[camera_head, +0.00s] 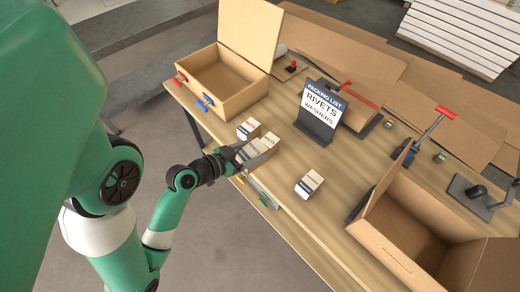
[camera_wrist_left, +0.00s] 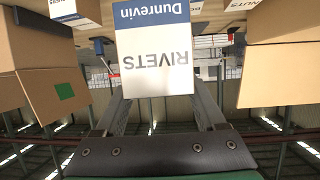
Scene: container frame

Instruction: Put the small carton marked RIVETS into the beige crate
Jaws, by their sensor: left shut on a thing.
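The small white and blue carton marked RIVETS (camera_wrist_left: 155,68) is held between the fingers of my left gripper (camera_wrist_left: 160,108), its label upside down in the left wrist view. In the head view my left gripper (camera_head: 236,157) is at the table's front edge, shut on this carton (camera_head: 253,151), close to two similar cartons (camera_head: 249,128). I cannot tell whether the held carton touches the table. The beige crate (camera_head: 237,104) stands at the table's back left with its lid raised and its inside empty. My right gripper is not in view.
Another small carton (camera_head: 309,184) stands alone to the right. A packing list sign (camera_head: 318,115) reading RIVETS and WASHERS stands behind the cartons. An open cardboard box (camera_head: 395,252) is at the right. Table surface is bare between the cartons and the crate.

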